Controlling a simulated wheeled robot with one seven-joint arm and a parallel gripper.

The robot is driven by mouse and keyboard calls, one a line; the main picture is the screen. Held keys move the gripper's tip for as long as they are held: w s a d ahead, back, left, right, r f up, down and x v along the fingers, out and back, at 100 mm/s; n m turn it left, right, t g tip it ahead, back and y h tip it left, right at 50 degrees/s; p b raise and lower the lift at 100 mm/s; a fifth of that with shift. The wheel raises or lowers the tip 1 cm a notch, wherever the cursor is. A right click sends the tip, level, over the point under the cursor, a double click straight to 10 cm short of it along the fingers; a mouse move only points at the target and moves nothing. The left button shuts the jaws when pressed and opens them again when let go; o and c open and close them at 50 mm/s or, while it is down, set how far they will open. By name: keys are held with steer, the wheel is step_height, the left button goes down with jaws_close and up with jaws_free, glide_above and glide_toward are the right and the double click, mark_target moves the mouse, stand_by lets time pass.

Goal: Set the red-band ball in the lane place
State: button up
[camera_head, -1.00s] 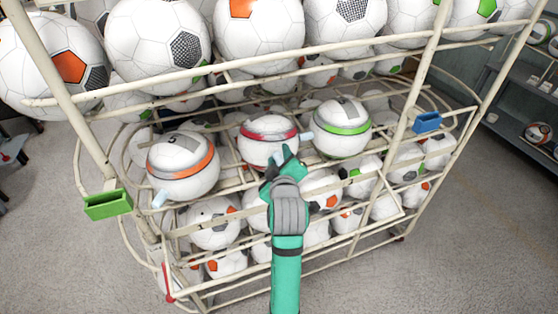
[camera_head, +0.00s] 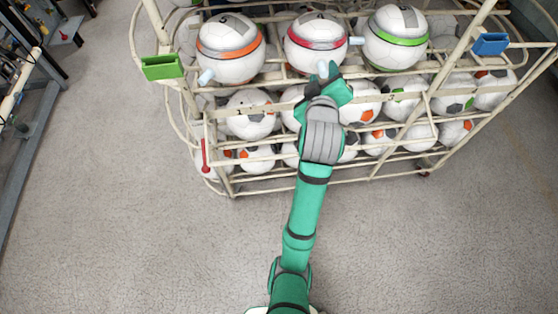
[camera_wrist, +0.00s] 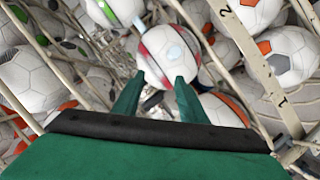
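The red-band ball (camera_head: 313,46) sits on the upper rails of the white wire rack, between the orange-band ball (camera_head: 231,50) and the green-band ball (camera_head: 395,40). A light blue peg (camera_head: 323,68) sticks out from its front. My gripper (camera_head: 325,82) is just in front of and below this ball. In the wrist view, the red-band ball (camera_wrist: 156,50) lies beyond the two fingertips, which stand apart with nothing visibly held. I cannot tell whether they touch the ball or peg. Rails carry the numbers 1, 2 and 3; I cannot tell which spot is the lane place.
A green box (camera_head: 162,67) hangs at the rack's left, and a blue box (camera_head: 490,44) at its right. A red-handled lever (camera_head: 204,157) stands at the front left. The floor (camera_head: 420,250) before the rack is clear.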

steer(key=s+a+f+m+y, duration=0.1)
steer(key=s+a+f+m, duration=0.1)
steer(key=s+a+f, duration=0.5)
steer(key=s+a+f+m+y, duration=0.1)
steer(key=s+a+f, duration=0.2)
steer(key=s+f, duration=0.85)
steer(key=s+a+f+m, duration=0.1)
steer(key=s+a, duration=0.2)
steer(key=s, duration=0.8)
steer(key=s+a+f+m+t+y, duration=0.1)
steer(key=s+a+f+m, duration=0.1)
steer(key=s, duration=0.9)
steer(key=shift+s+a+m+y, duration=0.3)
steer(key=shift+a, duration=0.25)
steer(key=shift+f, duration=0.1)
